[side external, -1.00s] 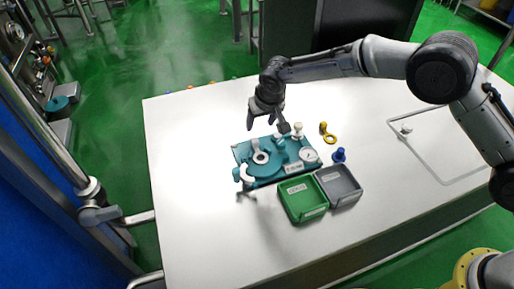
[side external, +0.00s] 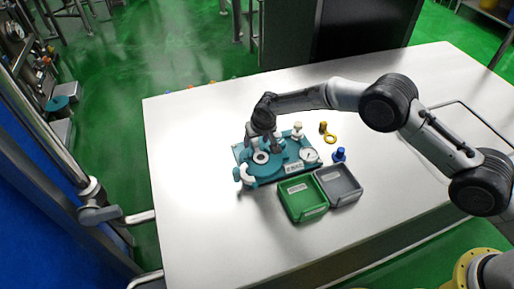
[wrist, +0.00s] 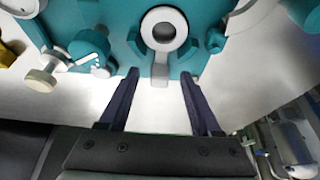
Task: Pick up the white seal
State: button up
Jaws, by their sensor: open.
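The white seal (wrist: 181,21) is a ring around a dark round hole, with a short tab (wrist: 160,72) pointing toward my gripper. It sits on the teal fixture (wrist: 205,58); in the side external view the seal (side external: 261,157) shows as a small white ring on the left part of the fixture. My gripper (wrist: 159,76) is open, with one dark finger on each side of the tab in the picture. I cannot tell whether the fingertips are level with the tab or above it. In the side view my gripper (side external: 263,143) is low over the fixture and partly hides its back.
A green tray (side external: 303,211) and a grey tray (side external: 340,197) stand in front of the fixture. A blue part (side external: 339,155) and a yellow ring-ended part (side external: 330,139) lie to its right. The fixture carries a round gauge (side external: 309,155) and a white knob (side external: 297,132).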

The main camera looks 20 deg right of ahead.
jog(key=shift+w+f, duration=0.2)
jog(key=shift+f, duration=0.3)
grip_shut()
